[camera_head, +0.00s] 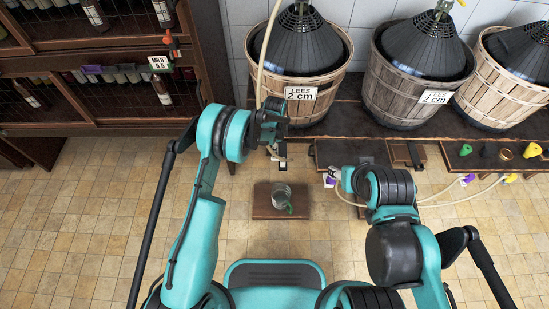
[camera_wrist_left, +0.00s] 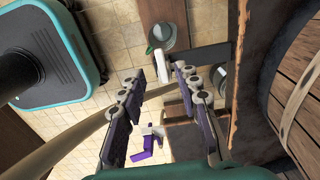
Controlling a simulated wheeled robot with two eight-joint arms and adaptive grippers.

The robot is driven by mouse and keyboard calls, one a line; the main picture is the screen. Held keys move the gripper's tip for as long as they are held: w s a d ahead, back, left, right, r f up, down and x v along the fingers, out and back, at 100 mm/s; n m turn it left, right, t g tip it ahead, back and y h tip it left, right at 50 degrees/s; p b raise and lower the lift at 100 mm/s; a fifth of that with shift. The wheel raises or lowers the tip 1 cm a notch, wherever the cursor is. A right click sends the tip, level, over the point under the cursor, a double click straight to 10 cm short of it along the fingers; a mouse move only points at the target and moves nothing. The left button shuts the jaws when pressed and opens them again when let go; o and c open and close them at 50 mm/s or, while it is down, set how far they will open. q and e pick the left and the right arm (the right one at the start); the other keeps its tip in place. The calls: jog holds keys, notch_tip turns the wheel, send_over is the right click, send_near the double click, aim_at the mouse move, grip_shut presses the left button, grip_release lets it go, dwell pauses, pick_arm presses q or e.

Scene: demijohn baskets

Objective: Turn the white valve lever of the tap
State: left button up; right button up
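My left gripper (camera_head: 272,122) is at the shelf's front edge, below the leftmost basket. In the left wrist view its two dark-padded fingers (camera_wrist_left: 160,85) are spread apart with nothing between the pads. A white lever-like piece (camera_wrist_left: 162,66) shows just beyond the fingertips, apart from them. In the head view a small white part (camera_head: 278,153) shows just below the left gripper; most of the tap there is hidden by the hand. My right gripper (camera_head: 347,178) is beside a white and purple tap piece (camera_head: 329,178); its fingers are too small to read.
A glass jug (camera_head: 281,193) with a green part stands on a wooden board (camera_head: 262,205) on the tiled floor. Basketed demijohns (camera_head: 307,110) stand on the dark shelf (camera_head: 340,122). A pale hose (camera_wrist_left: 75,135) crosses the left wrist view. A bottle rack (camera_head: 85,113) stands at left.

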aim_at(278, 159)
pick_arm(q)
notch_tip(278, 159, down, 6)
jog(key=shift+r+b, duration=0.25)
jog(key=shift+b, duration=0.65)
grip_shut()
